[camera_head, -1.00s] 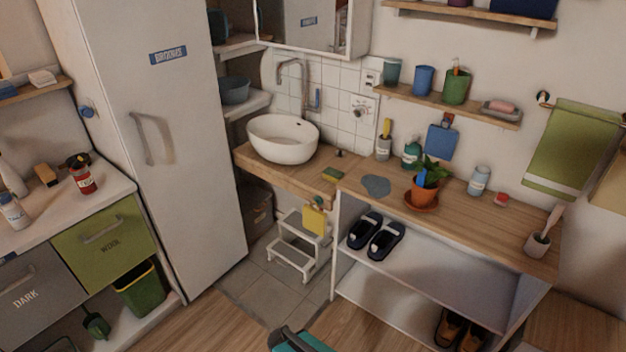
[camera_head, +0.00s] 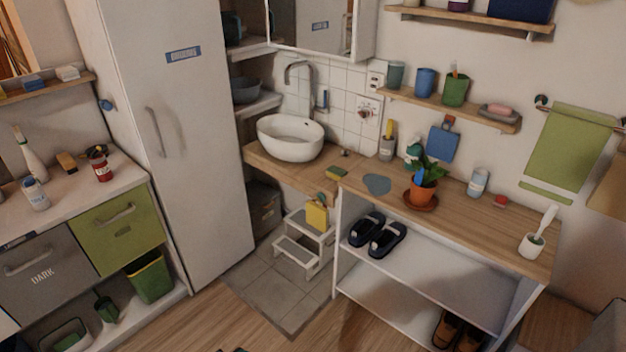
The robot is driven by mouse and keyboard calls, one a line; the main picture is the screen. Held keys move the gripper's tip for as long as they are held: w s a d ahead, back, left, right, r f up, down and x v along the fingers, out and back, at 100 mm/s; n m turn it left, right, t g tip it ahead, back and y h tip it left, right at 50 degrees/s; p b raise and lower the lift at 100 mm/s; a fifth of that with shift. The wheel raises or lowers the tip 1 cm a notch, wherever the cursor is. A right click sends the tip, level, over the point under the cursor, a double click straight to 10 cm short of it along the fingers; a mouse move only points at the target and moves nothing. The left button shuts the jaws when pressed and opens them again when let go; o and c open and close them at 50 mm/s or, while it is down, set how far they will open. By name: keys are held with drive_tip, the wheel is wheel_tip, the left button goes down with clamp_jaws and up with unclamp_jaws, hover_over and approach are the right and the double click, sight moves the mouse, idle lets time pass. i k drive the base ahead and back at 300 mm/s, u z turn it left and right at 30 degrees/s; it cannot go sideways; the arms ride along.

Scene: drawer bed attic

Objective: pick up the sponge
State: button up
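My gripper is not in view.
A blue-grey flat patch (camera_head: 377,184) and a potted plant (camera_head: 423,190) are right of the sponge. A white step stool (camera_head: 297,250) stands below the basin, with a yellow item (camera_head: 317,215) above it. Tiled floor (camera_head: 275,295) in front is clear.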

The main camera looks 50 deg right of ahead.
sight(335, 173)
drive_tip(key=z, duration=0.2)
drive_tip(key=k, duration=0.15)
drive_tip(key=u, duration=1.7)
drive_tip(key=k, duration=0.65)
drive_tip(key=z, duration=0.5)
drive_tip(key=k, duration=0.7)
drive_tip(key=z, duration=0.65)
drive_tip(key=i, duration=1.55)
drive_tip(key=u, duration=0.05)
